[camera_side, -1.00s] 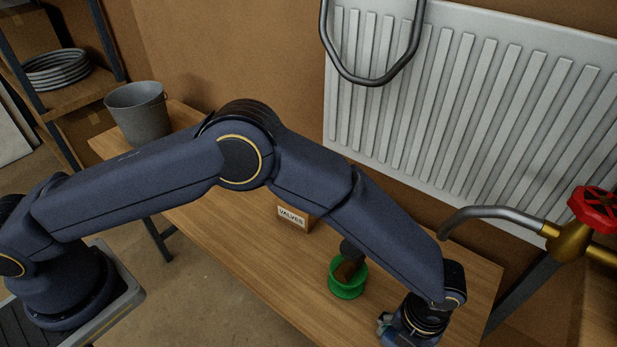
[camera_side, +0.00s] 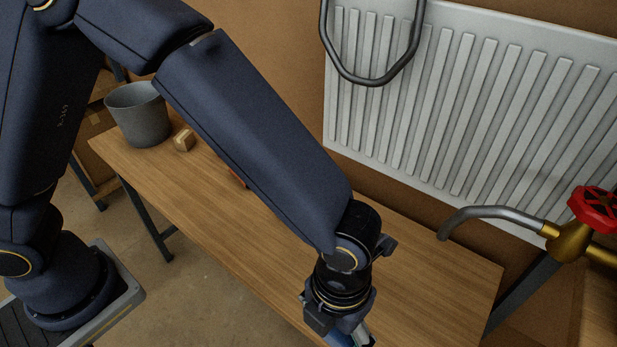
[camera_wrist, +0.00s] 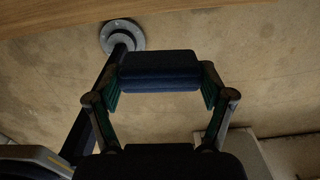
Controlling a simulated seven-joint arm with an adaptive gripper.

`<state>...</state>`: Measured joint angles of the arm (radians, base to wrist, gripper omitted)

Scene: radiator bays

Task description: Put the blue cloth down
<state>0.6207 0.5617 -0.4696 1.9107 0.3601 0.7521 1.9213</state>
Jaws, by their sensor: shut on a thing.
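The blue cloth (camera_wrist: 160,70) is a folded dark blue pad between my fingertips in the wrist view. My gripper (camera_wrist: 160,80) is shut on it, with one green-padded finger at each end. Bare floor shows beyond the cloth, and the wooden table's edge (camera_wrist: 60,22) runs along the top of the wrist view. In the side view my gripper (camera_side: 345,338) points down at the bottom edge of the picture, by the table's front edge. Only a little blue shows there; the fingertips are cut off.
A grey bucket (camera_side: 138,118) and a small wooden block (camera_side: 184,139) stand at the table's far left end. A reddish thing (camera_side: 236,178) is partly hidden behind my arm. A radiator (camera_side: 470,100) and a red-wheeled valve (camera_side: 594,208) are at the right. The table's right part (camera_side: 440,275) looks clear.

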